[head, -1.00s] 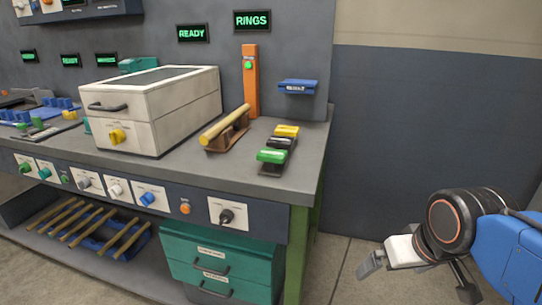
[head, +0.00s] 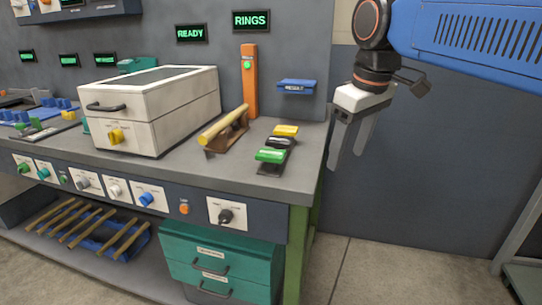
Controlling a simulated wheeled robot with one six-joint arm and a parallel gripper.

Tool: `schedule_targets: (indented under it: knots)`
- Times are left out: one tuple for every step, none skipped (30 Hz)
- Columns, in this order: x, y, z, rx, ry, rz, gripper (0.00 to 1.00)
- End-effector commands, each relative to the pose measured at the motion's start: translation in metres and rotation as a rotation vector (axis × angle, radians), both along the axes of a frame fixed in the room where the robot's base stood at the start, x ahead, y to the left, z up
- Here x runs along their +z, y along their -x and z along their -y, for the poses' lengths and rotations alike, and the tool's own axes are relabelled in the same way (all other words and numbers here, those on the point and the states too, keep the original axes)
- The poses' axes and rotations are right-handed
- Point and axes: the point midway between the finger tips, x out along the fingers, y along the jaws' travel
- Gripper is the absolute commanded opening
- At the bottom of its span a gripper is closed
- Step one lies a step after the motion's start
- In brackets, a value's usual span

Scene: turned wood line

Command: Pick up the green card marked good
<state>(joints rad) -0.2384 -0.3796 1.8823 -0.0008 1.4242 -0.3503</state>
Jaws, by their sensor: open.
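The green card (head: 271,156) lies at the front of a short row of cards near the right end of the workbench. A dark card (head: 281,142) and a yellow card (head: 286,130) sit behind it in the same dark holder. The marking on the green card is too small to read. My gripper (head: 347,160) hangs pointing down, to the right of the cards and beyond the bench's right edge. Its two fingers are apart with nothing between them.
A blue shelf marked RESULT (head: 297,86) is on the back panel above the cards. An orange post (head: 249,80) stands behind a yellow wooden rod (head: 224,125) on a brown stand. A white box (head: 157,105) stands further left. The bench top (head: 310,155) is bare right of the cards.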

Motion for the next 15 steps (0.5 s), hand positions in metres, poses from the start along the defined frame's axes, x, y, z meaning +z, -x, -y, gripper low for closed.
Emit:
schedule_targets:
  knots:
    - [0.015,-0.012,-0.011,0.046,0.009,-0.013,0.61]
    - [0.023,-0.018,-0.018,0.075,0.014,-0.021,0.61]
    - [0.033,-0.026,-0.026,0.111,0.021,-0.033,0.61]
    - [0.041,-0.031,-0.032,0.14,0.027,-0.042,0.61]
    - [0.049,-0.036,-0.039,0.168,0.032,-0.05,0.61]
    - [0.059,-0.043,-0.048,0.204,0.04,-0.06,0.61]
    - [0.066,-0.048,-0.055,0.234,0.045,-0.069,0.61]
    - [0.073,-0.053,-0.061,0.26,0.05,-0.078,0.61]
    - [0.082,-0.059,-0.071,0.299,0.058,-0.089,0.61]
    - [0.089,-0.063,-0.078,0.327,0.063,-0.097,0.61]
    - [0.095,-0.068,-0.085,0.355,0.067,-0.105,0.61]
    - [0.103,-0.073,-0.095,0.393,0.075,-0.116,0.61]
    - [0.108,-0.076,-0.102,0.419,0.079,-0.124,0.61]
    - [0.114,-0.08,-0.109,0.446,0.084,-0.132,0.61]
    - [0.12,-0.084,-0.118,0.479,0.089,-0.141,0.61]
